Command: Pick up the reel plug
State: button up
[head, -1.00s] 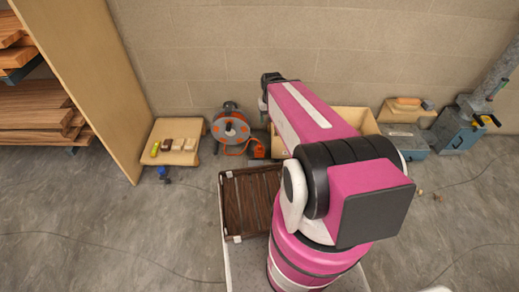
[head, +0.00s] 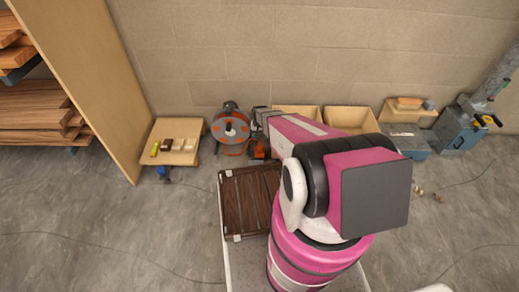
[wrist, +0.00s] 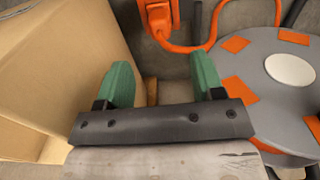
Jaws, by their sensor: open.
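The orange cable reel (head: 231,128) stands on the floor by the wall; its grey disc with orange patches (wrist: 262,80) fills the right of the wrist view. In the head view the plug (head: 257,150) is a small orange shape right of the reel. My gripper (wrist: 162,78) is open and empty, its green fingers apart, with the plug beyond the fingertips in the picture. In the head view the fingers cannot be made out.
A cardboard box (wrist: 75,60) stands close on the left in the wrist view. The head view shows two open boxes (head: 350,119) along the wall, a low wooden platform (head: 185,128) left of the reel and a brown slatted tray (head: 247,200) in front.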

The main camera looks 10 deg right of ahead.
aim_at(260, 144)
jog(key=f, duration=0.6)
jog(key=shift+w+f, duration=0.2)
jog(key=shift+f, duration=0.05)
jog(key=shift+w+d+f, duration=0.1)
jog(key=shift+f, duration=1.2)
jog(key=shift+w+d+f, duration=0.1)
jog(key=shift+f, duration=1.15)
jog(key=c, duration=1)
